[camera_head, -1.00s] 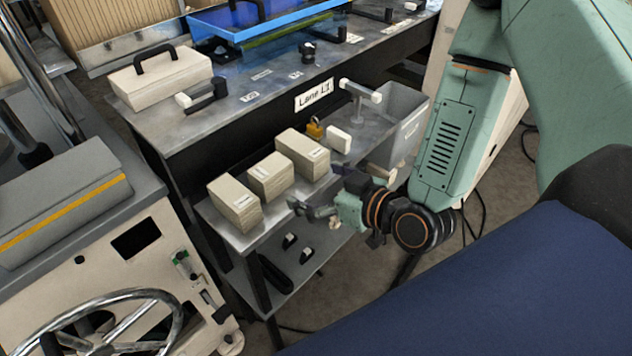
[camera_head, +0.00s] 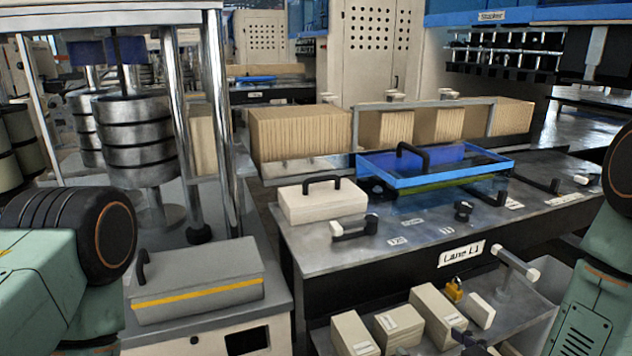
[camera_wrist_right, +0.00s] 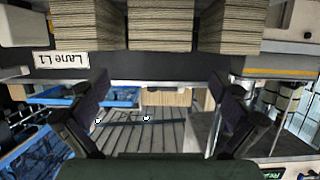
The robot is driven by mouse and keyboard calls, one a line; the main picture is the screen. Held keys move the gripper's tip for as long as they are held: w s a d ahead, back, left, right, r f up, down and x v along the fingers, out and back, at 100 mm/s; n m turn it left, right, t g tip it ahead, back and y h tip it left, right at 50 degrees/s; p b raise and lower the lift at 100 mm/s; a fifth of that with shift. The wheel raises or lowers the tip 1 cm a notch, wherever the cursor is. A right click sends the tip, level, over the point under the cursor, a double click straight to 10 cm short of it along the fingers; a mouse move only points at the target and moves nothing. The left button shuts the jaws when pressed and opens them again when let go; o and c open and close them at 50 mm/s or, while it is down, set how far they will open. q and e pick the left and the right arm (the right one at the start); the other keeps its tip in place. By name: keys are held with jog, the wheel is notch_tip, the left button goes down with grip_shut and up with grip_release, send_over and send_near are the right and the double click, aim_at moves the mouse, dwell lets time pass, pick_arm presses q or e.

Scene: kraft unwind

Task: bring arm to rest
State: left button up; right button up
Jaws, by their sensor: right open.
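My right gripper (camera_head: 472,342) shows only in part at the bottom edge of the head view, beside the cream boxes on the lower shelf. In the right wrist view its two dark fingers (camera_wrist_right: 160,90) are spread apart with nothing between them. The right arm (camera_head: 590,300) runs along the right edge of the head view. My left arm (camera_head: 50,265) shows at the left edge; its gripper is out of the picture.
Several cream boxes (camera_head: 393,326), a yellow padlock (camera_head: 454,290) and a grey bin (camera_head: 560,283) are on the lower shelf. Above are the Lane L1 bench (camera_head: 330,250), a blue tray (camera_head: 435,178) and a handled white box (camera_head: 322,202). A grey case (camera_head: 195,280) stands left.

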aim_at(405, 325)
jog(key=x, duration=0.7)
jog(key=shift+w+a+f, duration=0.1)
jog(key=shift+w+f, duration=0.05)
jog(key=shift+w, duration=0.05)
jog(key=shift+f+b, duration=0.1)
jog(key=shift+b, duration=0.2)
jog(key=shift+s, duration=0.15)
jog(key=shift+r, duration=0.2)
